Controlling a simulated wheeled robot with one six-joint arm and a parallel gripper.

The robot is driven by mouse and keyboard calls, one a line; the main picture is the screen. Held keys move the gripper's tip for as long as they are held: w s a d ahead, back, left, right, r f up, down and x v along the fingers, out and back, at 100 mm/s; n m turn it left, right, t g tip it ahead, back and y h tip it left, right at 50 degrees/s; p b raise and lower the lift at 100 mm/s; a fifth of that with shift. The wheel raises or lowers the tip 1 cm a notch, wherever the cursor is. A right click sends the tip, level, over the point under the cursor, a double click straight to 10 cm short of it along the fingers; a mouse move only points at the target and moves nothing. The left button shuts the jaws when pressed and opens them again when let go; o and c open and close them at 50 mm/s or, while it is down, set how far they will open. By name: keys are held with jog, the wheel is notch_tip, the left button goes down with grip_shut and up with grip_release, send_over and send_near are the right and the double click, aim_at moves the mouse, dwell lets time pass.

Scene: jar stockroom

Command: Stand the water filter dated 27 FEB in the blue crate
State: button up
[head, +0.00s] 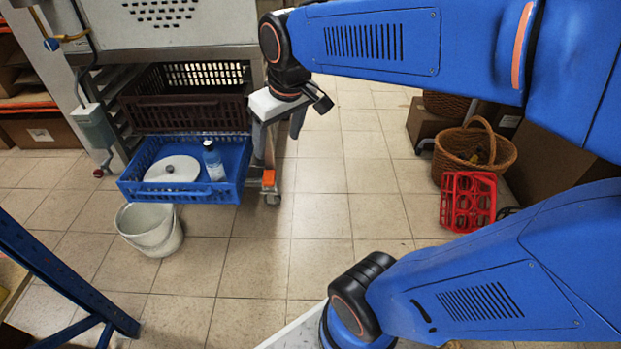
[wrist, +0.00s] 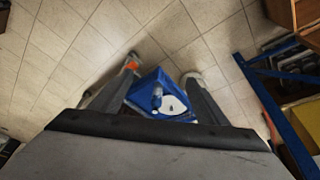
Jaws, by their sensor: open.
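The blue crate (head: 215,192) sits low at the left in the head view, under a dark brown crate. My gripper (head: 279,143) is right of the crate, open and empty, apart from the item. In the wrist view the open fingers (wrist: 160,71) frame the crate (wrist: 149,79), the blue item (wrist: 157,92) and the white thing (wrist: 175,106) beyond them.
The dark brown crate (head: 190,102) is just above the blue crate. A pale bucket (head: 150,230) stands on the floor in front. A wicker basket (head: 468,145) and red rack (head: 468,201) are at the right. The middle floor is clear.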

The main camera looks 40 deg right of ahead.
jog(key=s+f+m+t, duration=0.1)
jog(key=s+f, duration=0.3)
jog(key=s, duration=0.7)
jog(key=shift+s+d, duration=0.25)
jog(key=shift+d, duration=0.1)
jog(key=shift+c, duration=0.3)
